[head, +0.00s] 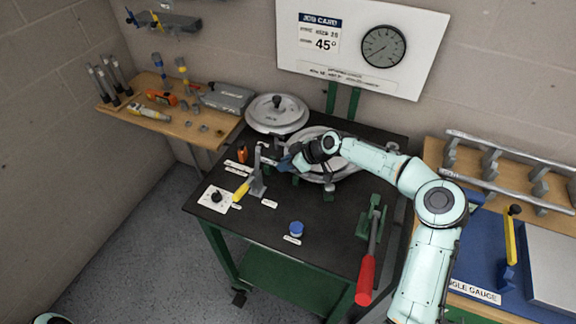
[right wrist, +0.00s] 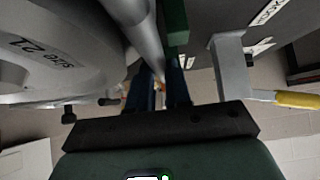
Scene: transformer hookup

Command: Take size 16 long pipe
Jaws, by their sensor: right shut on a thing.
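Long grey pipes lie across the rack at the right, an upper one (head: 520,156) and a lower one (head: 510,192). No size marking is readable on them. My right gripper (head: 287,163) is over the black table, beside the round bender disc. In the right wrist view its blue fingers (right wrist: 160,92) are shut on a grey pipe (right wrist: 143,38), which runs between them next to a grey disc marked "size 21" (right wrist: 50,55). Whether this pipe is the size 16 one cannot be told. My left gripper is out of view.
The black table (head: 265,228) carries a yellow-handled clamp (head: 242,190), a blue cap (head: 296,228) and a red-handled lever (head: 367,275). A second round disc (head: 277,112) stands at the back. A wooden shelf (head: 180,120) holds tools at the left. The table's front middle is mostly clear.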

